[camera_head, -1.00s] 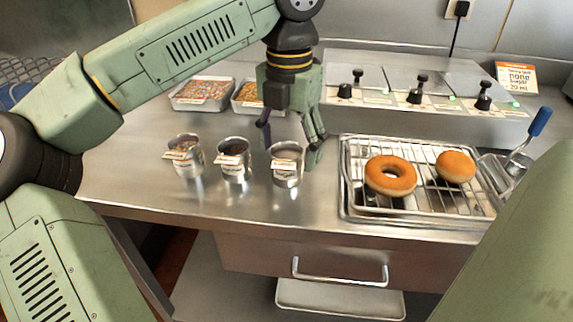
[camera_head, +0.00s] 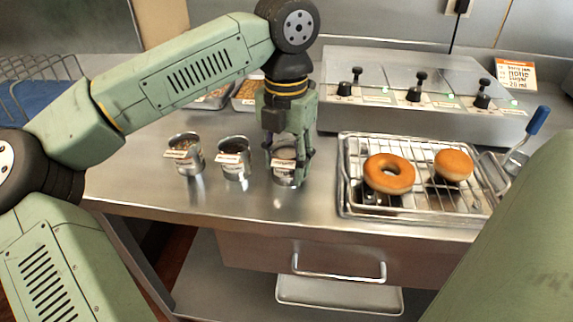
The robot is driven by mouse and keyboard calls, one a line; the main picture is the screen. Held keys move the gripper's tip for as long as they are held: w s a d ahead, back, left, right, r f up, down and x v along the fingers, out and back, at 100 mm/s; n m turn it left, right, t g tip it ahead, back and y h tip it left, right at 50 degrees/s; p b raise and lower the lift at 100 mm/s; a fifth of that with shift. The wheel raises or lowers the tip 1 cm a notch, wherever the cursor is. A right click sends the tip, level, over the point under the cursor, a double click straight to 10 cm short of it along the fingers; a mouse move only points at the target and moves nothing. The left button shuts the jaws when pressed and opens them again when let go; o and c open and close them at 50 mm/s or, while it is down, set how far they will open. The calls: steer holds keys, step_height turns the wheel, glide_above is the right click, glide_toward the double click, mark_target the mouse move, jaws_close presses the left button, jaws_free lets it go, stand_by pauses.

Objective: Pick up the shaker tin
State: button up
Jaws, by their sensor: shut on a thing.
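Three labelled metal shaker tins stand in a row on the steel counter: the left tin (camera_head: 188,163), the middle tin (camera_head: 234,170) and the right tin (camera_head: 285,177). My gripper (camera_head: 288,160) reaches down from above and is shut on the right tin, with its fingers at the tin's sides. The fingers partly cover that tin's rim and sides. The right tin is upright, and I cannot tell any gap between it and the counter.
A steel unit with black knobs (camera_head: 415,88) stands behind. Sprinkle trays (camera_head: 213,101) are partly hidden behind my arm. The counter's front is clear.

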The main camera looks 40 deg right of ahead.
steer(key=c, duration=0.6)
